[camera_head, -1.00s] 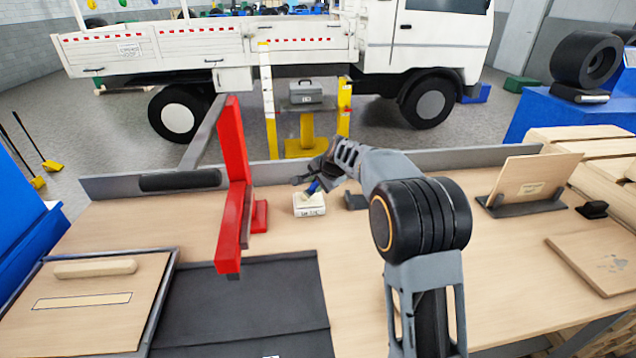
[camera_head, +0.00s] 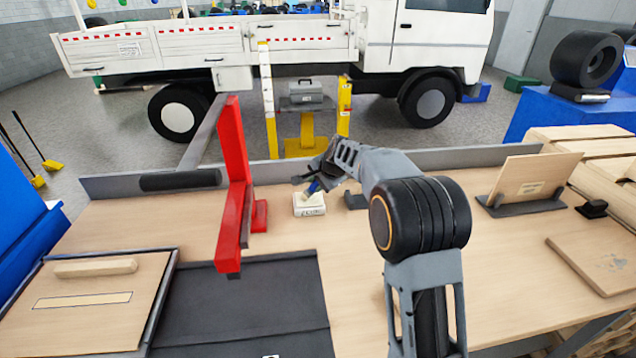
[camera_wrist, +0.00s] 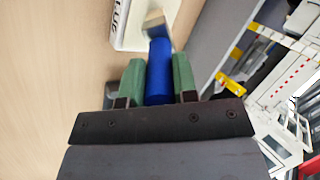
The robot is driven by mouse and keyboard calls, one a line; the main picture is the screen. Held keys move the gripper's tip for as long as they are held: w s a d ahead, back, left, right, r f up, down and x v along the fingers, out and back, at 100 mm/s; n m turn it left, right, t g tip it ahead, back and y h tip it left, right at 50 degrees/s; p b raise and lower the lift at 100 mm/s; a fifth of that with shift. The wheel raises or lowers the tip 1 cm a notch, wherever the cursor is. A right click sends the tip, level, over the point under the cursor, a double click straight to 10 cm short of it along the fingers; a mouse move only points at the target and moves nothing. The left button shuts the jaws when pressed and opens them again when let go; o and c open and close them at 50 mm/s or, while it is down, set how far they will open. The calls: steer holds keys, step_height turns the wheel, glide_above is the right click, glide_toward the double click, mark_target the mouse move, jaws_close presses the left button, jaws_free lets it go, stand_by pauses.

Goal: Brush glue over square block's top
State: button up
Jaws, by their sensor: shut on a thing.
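My gripper (camera_head: 316,178) is shut on the blue handle of a brush (camera_wrist: 159,72). It holds the brush above the bench, beside the glue container. The green finger pads lie on both sides of the handle in the wrist view. The brush's pale head (camera_wrist: 155,25) points at the white glue container (camera_head: 309,207), which also shows in the wrist view (camera_wrist: 130,33) with part of its lettering. The brush head is at or just over the container's edge; I cannot tell whether it touches glue. I cannot make out a square block with certainty.
A red upright clamp post (camera_head: 232,180) stands left of the container. A dark-edged tray (camera_head: 165,285) holds a board and a wooden bar (camera_head: 95,268) at front left. A black mat (camera_head: 245,310) lies in front. A board in a stand (camera_head: 530,180) is at right.

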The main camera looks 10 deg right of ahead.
steer(key=shift+r+p, duration=2.9)
steer(key=shift+r, duration=0.6)
